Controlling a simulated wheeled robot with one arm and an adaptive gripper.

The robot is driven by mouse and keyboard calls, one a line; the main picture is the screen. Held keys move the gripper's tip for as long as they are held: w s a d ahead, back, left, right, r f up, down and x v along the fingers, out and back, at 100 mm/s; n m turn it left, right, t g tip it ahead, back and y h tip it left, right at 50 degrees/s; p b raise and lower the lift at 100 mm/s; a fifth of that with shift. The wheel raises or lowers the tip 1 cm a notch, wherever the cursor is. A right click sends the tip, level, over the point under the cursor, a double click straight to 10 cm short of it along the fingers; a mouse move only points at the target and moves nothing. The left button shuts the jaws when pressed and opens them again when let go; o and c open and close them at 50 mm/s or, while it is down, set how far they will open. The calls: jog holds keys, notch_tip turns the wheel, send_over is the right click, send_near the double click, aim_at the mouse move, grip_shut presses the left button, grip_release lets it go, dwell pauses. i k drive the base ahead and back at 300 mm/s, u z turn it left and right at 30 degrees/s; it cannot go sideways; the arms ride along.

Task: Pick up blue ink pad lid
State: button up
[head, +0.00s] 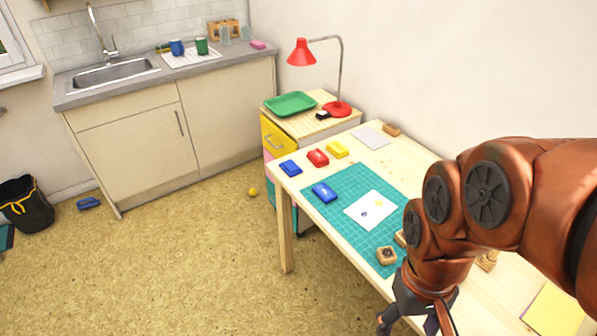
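A blue ink pad piece (325,192) lies on the green cutting mat (350,180), near its left edge. Another blue piece (291,168) lies on the bare wood at the table's left corner, beside a red ink pad (317,157) and a yellow one (337,149). I cannot tell which blue piece is the lid. My gripper (408,326) is at the bottom of the view, pointing down over the table's front edge, well apart from both blue pieces. Its dark fingers look spread, with nothing seen between them; the frame cuts off its lower part.
A white paper (365,212) with stamp marks lies on the mat. A wooden stamp (387,256) stands near my gripper; my arm hides part of the table's right. The floor left is mostly clear.

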aim_at(323, 193)
jog(key=u, duration=0.6)
jog(key=k, duration=0.65)
jog(key=u, duration=1.2)
jog(key=i, duration=1.15)
jog(key=z, duration=0.8)
jog(key=i, duration=0.5)
jog(key=z, duration=0.55)
